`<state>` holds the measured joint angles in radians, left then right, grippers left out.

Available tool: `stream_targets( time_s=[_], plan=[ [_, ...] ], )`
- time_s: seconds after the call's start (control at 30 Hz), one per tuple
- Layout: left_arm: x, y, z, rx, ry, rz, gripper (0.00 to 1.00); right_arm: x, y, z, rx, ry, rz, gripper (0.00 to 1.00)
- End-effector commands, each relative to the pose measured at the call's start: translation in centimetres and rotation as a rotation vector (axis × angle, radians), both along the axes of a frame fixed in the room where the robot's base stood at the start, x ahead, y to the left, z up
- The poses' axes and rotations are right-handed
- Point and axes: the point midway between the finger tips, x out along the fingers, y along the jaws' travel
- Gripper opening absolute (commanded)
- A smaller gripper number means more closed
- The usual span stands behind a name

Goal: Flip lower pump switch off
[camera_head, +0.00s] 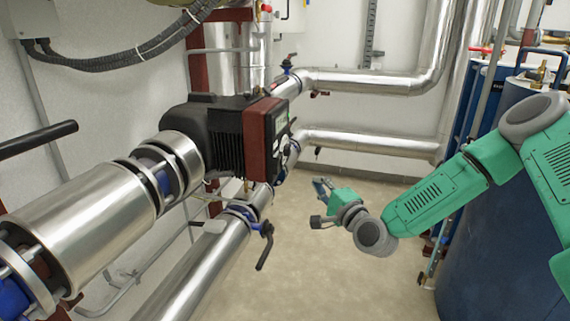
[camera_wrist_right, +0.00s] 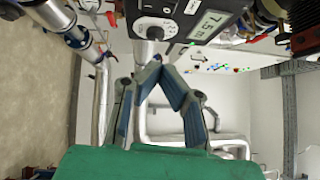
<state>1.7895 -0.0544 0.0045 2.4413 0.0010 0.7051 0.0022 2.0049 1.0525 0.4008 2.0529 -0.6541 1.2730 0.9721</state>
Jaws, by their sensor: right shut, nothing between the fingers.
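The pump (camera_head: 228,135) has a black ribbed housing and a dark red front block (camera_head: 262,138), and sits on the silver pipework left of centre in the head view. In the right wrist view its control panel (camera_wrist_right: 185,18) shows at the top, with a lit display (camera_wrist_right: 208,25) and a round grey dial (camera_wrist_right: 155,27). I cannot tell which part is the lower switch. My right gripper (camera_head: 319,187) is to the right of the pump and a little lower, apart from it. Its fingers (camera_wrist_right: 157,66) are shut and empty, with the tips below the dial in the wrist view. My left gripper is out of view.
A pipe with a blue valve and black lever (camera_head: 266,245) lies below the pump. Insulated silver pipes (camera_head: 365,80) run along the back wall. A large blue tank (camera_head: 500,230) stands at the right, behind my right arm. The floor (camera_head: 330,275) is clear between.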

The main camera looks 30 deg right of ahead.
Motion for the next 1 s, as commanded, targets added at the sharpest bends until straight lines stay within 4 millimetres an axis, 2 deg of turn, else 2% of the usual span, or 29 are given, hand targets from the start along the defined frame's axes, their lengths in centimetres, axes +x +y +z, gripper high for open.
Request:
stream_targets(
  time_s=[0.17, 0.5, 0.7, 1.0],
  plan=[
    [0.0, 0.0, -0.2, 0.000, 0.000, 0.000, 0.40, 2.7, -0.2, 0.2, -0.004, -0.002, 0.000, 0.00],
    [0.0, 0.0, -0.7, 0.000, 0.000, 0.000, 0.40, 9.8, -0.5, 0.9, -0.005, -0.001, 0.000, 0.00],
    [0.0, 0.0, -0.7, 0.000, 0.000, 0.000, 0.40, 11.7, 1.4, 1.2, -0.003, 0.000, 0.002, 0.00],
    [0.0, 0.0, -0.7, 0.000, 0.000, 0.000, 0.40, 12.4, 1.9, 1.3, 0.000, 0.001, 0.000, 0.00]
  ],
)
